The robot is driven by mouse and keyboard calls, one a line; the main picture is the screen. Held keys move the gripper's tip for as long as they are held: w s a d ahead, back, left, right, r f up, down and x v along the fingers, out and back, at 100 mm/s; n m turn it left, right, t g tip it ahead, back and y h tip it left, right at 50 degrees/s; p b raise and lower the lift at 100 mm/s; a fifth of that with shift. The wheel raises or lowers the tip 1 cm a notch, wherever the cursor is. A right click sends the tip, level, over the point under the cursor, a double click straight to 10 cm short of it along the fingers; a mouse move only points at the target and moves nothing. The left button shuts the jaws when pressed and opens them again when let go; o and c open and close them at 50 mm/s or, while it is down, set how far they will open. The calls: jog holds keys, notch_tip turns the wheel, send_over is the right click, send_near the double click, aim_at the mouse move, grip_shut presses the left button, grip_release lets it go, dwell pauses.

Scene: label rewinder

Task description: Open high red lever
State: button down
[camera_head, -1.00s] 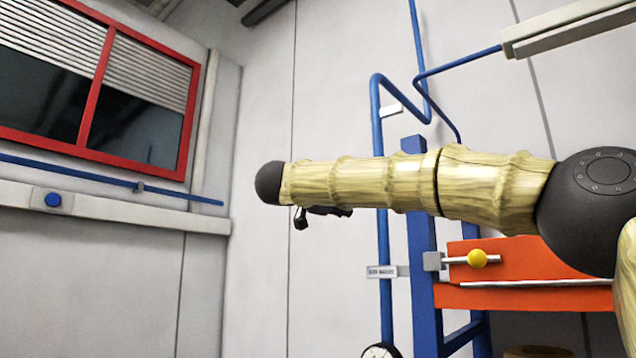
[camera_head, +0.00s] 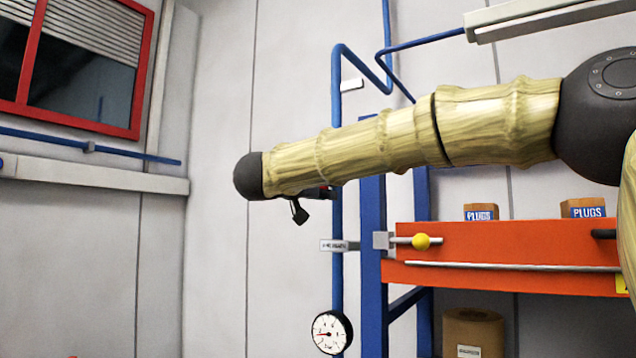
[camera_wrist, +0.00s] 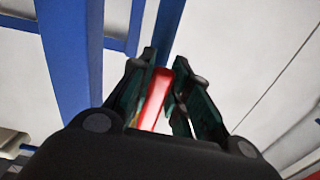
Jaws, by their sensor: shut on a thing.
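The red lever (camera_wrist: 155,98) shows in the wrist view as a slim red bar between the two dark green and black fingers of my gripper (camera_wrist: 165,82). My gripper is shut on it. The lever's lower end is hidden by the gripper body. In the head view, my forearm covers most of the gripper, and only a small dark part of my gripper (camera_head: 300,212) hangs below it. A small reddish bit beside it, next to the blue vertical pipe, is too small to make out.
A blue upright (camera_head: 373,235) and an orange shelf beam (camera_head: 510,250) with a yellow-knobbed handle (camera_head: 421,242) stand to the right. A round gauge (camera_head: 331,332) is below on the blue pipe (camera_head: 338,270). Boxes marked PLUGS (camera_head: 583,207) sit behind the beam.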

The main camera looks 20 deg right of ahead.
jog(key=shift+s+d+n, duration=0.15)
jog(key=shift+s+n, duration=0.05)
jog(key=shift+n, duration=0.1)
jog(key=shift+f, duration=0.1)
jog(key=c, duration=1.3)
grip_release()
jog(key=shift+d, duration=0.1)
jog(key=v, duration=1.2)
